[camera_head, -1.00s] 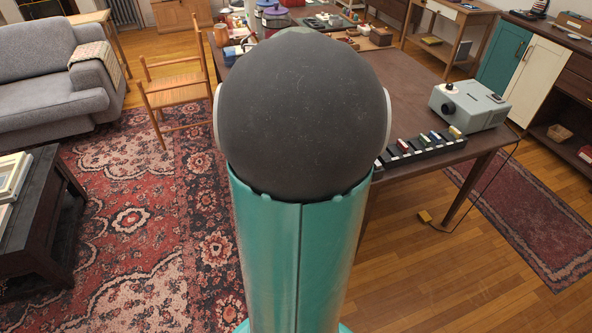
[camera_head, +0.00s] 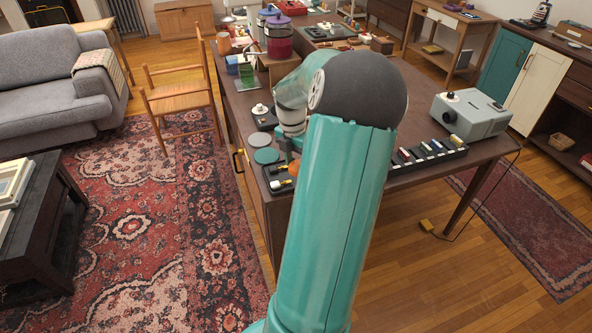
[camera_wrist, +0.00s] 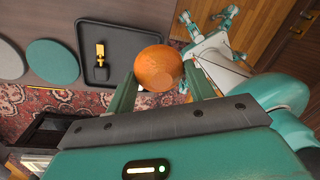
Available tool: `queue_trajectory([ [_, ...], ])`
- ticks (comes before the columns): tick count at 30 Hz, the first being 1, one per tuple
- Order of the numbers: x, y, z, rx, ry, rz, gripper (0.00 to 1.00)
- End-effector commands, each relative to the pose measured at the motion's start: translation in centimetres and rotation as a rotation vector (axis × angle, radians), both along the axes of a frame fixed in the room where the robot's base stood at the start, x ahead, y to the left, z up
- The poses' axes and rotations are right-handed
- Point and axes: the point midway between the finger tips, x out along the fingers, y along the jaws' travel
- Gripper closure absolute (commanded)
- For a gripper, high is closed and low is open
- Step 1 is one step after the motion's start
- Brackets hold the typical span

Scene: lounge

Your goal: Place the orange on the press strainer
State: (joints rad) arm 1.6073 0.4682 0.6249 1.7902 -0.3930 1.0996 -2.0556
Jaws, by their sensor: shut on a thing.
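The orange (camera_wrist: 158,68) sits between the two fingers of my gripper (camera_wrist: 160,82) in the wrist view, with a finger touching each side. It also shows in the head view (camera_head: 294,167), above the near left end of the dark table, by a small black tray (camera_head: 277,187). My arm hides part of the gripper there. A dark square item with a pale knob on top (camera_head: 260,110) stands farther back on the table's left side. I cannot tell whether it is the press with the strainer.
The tray (camera_wrist: 92,77) holds a yellow-and-black item. A grey disc (camera_head: 258,140) and a green disc (camera_head: 266,156) lie near the table's left edge. A green glass (camera_head: 247,77) and a purple-lidded jar (camera_head: 279,42) stand behind. A projector (camera_head: 470,113) is at right.

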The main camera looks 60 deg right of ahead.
Motion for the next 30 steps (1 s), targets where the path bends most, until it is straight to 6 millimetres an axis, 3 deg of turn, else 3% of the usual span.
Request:
queue_trajectory([
  [10, 1.3, -1.8, -2.7, 0.001, 0.0, 0.001, 0.73],
  [16, 1.5, -2.1, -5.4, 0.001, 0.001, 0.0, 0.73],
  [26, 1.5, -2.2, -5.8, -0.001, -0.001, 0.0, 0.73],
  [27, 1.5, -2.1, -5.9, -0.001, -0.001, 0.0, 0.45],
  [30, 1.4, -2.2, -5.9, -0.001, -0.001, 0.0, 0.25],
])
